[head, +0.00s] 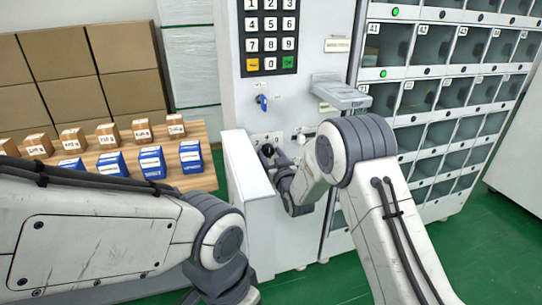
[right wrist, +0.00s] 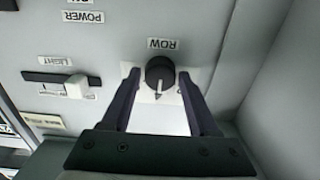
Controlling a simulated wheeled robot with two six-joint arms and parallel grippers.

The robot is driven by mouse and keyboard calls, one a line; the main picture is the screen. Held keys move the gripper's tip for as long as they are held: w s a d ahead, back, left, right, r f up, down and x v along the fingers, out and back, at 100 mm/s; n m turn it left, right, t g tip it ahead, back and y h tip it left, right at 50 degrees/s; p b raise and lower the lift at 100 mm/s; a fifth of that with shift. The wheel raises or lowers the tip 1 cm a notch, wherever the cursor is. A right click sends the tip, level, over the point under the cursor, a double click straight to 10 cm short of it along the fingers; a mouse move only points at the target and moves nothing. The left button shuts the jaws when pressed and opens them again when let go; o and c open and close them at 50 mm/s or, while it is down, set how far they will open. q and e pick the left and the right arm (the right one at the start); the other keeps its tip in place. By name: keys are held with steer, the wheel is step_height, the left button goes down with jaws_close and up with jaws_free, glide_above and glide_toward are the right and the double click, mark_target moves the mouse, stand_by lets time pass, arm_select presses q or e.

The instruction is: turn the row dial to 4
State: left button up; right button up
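The row dial (right wrist: 160,73) is a round black knob on a white plate, below the upside-down label "ROW" (right wrist: 161,44) in the right wrist view. Its light pointer mark points toward the bottom of that picture. Numbers around it are too small to read. In the head view the dial (head: 267,150) is a dark knob on the machine's lower panel. My right gripper (right wrist: 158,77) is open, one finger on each side of the dial, with gaps showing. In the head view my right gripper (head: 276,166) is at the panel, partly hidden by its wrist. My left gripper is out of view.
A white wall (head: 246,165) stands out left of the dial. A light slider (right wrist: 76,86) and a POWER label (right wrist: 83,17) are beside it. Lockers (head: 440,90) stand right.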

steer(key=shift+o, duration=0.6)
steer(key=v, duration=1)
steer(key=shift+s, duration=0.25)
steer(key=shift+d, duration=0.15)
